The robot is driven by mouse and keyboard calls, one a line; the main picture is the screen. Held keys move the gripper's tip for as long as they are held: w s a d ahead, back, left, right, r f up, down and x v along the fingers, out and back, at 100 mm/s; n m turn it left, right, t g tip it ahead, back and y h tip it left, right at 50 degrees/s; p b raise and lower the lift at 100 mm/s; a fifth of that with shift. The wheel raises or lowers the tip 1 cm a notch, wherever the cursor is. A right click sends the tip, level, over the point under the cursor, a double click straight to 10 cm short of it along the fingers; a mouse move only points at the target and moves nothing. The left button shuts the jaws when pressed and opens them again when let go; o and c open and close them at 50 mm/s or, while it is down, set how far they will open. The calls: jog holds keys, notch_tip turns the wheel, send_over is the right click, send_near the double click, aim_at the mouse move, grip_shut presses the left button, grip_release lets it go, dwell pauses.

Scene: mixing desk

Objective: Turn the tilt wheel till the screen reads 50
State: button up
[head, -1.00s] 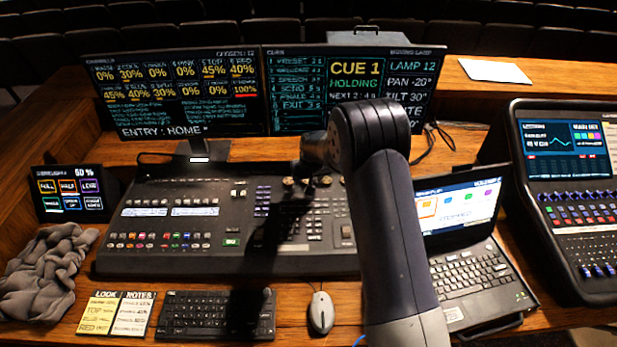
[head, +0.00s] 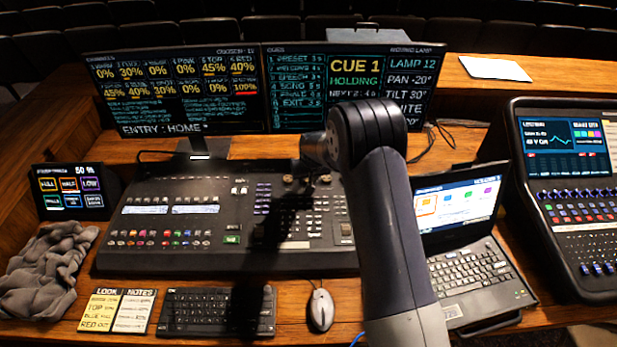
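The mixing console (head: 150,225) lies on the desk. Small round wheels sit at its upper right; one wheel (head: 288,179) shows left of my wrist. Which one is the tilt wheel is too small to read. My gripper (head: 309,180) points down over this wheel area, dark and mostly lost against the console. I cannot tell whether its fingers touch a wheel.
A small touch panel (head: 70,190) at left appears to read 50 %. A grey cloth (head: 50,270), keyboard (head: 215,312) and mouse (head: 321,310) lie in front. A laptop (head: 465,265) and a second console (head: 570,200) stand right. Another monitor (head: 180,90) stands behind the console.

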jog(key=shift+f+b, duration=0.1)
jog(key=shift+b, duration=0.4)
jog(key=shift+a+f+m+h+b, duration=0.15)
jog(key=shift+m+h+b, duration=0.15)
jog(key=shift+m+b, duration=0.5)
jog(key=m+h+b, duration=0.1)
jog(key=m+b, duration=0.1)
jog(key=b, duration=0.2)
jog(key=shift+a+m, duration=0.15)
jog(key=shift+m, duration=0.25)
jog(key=shift+a+r+m+h+b, duration=0.1)
jog(key=shift+m+h+b, duration=0.25)
jog(key=shift+m+b, duration=0.5)
jog(key=shift+a+r+m+h+b, duration=0.1)
jog(key=shift+m+h+b, duration=0.25)
jog(key=shift+m+b, duration=0.5)
jog(key=o, duration=1)
jog(key=shift+c, duration=0.2)
jog(key=b+v, duration=0.1)
jog(key=v, duration=0.9)
jog(key=shift+r+b, duration=0.3)
jog(key=shift+r, duration=0.2)
